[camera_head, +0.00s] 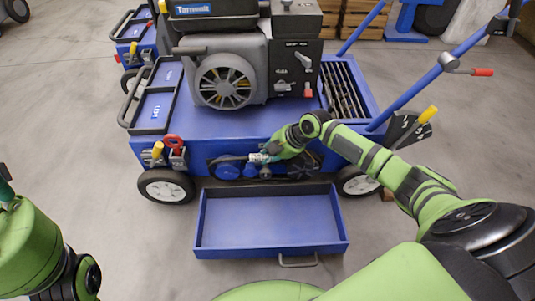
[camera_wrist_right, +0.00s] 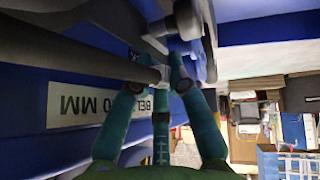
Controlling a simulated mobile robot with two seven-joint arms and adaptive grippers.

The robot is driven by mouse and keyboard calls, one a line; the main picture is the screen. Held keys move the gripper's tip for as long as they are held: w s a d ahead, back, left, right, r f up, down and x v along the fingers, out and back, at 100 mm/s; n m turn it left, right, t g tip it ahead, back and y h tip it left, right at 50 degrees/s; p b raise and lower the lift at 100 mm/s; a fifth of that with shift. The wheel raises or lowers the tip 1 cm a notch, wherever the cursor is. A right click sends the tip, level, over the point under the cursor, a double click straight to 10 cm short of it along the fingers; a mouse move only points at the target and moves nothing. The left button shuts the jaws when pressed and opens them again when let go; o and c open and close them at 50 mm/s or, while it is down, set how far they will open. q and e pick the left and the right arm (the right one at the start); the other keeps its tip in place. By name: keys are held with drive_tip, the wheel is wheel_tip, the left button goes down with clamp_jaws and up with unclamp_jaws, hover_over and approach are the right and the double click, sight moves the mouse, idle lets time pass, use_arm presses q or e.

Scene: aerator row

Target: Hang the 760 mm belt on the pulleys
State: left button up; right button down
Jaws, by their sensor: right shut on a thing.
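My right gripper (camera_head: 263,157) is at the lower side of the blue machine, in front of the pulley row. In the right wrist view its teal fingers (camera_wrist_right: 163,82) are shut on the end of a dark grey bar-like part (camera_wrist_right: 145,71); I cannot tell whether this is belt or lever. Blue pulleys (camera_head: 228,172) show left of the gripper, and a dark finned wheel (camera_head: 302,168) shows to its right. A dark band seems to run along them, but its path is partly hidden by the gripper. A white label (camera_wrist_right: 85,105) reads upside down "BEL… 0 MM", partly covered by a finger.
An open, empty blue drawer (camera_head: 270,249) sticks out below the pulleys. Black wheels (camera_head: 166,186) stand at both ends. A red and a yellow handle (camera_head: 158,150) sit at the left corner. My left arm (camera_head: 30,245) is at the left edge, over clear floor.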

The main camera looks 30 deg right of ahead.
drive_tip(key=c, duration=1.1)
unclamp_jaws()
drive_tip(key=shift+w, duration=0.1)
drive_tip(key=shift+d, duration=0.1)
